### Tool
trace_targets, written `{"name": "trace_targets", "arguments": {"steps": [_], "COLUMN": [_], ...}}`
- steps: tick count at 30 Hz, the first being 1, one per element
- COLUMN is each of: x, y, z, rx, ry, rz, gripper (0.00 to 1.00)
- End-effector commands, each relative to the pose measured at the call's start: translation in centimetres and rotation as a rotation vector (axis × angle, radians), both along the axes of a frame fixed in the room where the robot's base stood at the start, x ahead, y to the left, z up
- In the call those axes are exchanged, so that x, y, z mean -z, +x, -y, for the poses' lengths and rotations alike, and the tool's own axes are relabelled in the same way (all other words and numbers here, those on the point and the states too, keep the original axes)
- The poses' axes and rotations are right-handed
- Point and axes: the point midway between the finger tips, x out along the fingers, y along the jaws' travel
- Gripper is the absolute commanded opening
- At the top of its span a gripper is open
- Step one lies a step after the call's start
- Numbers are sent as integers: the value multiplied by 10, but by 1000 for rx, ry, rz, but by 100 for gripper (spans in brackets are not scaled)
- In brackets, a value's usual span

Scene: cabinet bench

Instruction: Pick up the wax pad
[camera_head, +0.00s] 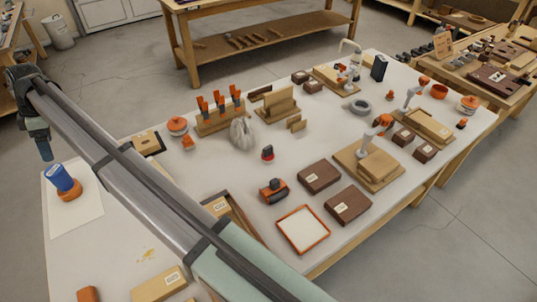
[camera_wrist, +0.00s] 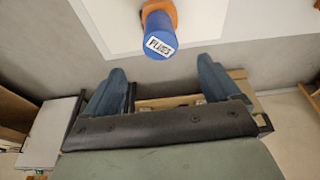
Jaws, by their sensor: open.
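No object is clearly readable as the wax pad, and I cannot tell which one it is. An orange block (camera_head: 88,294) lies at the near left edge of the bench. An orange piece (camera_head: 70,190) sits on a white sheet (camera_head: 85,212) at the bench's left end, with a blue cup (camera_head: 62,176) tilted against or on it. The wrist view shows this cup (camera_wrist: 158,32), labelled "PLUGS", and part of the orange piece (camera_wrist: 157,8). My gripper (camera_head: 42,148) is raised near the cup, apart from it. In the wrist view its blue fingers (camera_wrist: 160,80) are spread, with nothing between them.
My arm crosses the bench's left part and hides some of it. A shallow orange-rimmed tray (camera_head: 280,217), dark brown boxes (camera_head: 319,176) and a wooden rack of orange-handled tools (camera_head: 222,124) stand to the right. Some white bench surface (camera_head: 110,265) is bare at the near left.

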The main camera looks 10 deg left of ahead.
Motion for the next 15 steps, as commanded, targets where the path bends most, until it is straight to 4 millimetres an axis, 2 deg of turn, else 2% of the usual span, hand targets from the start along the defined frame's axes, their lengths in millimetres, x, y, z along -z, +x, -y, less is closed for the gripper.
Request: {"name": "trace_targets", "arguments": {"steps": [1, 3, 11, 14, 15], "x": [0, 0, 0, 0, 0], "y": [0, 0, 3, 22, 35], "z": [0, 0, 1, 9, 14], "rx": [0, 0, 4, 24, 40], "ry": [0, 0, 0, 0, 0], "rz": [0, 0, 0, 0, 0], "gripper": [84, 78, 78, 78, 78]}}
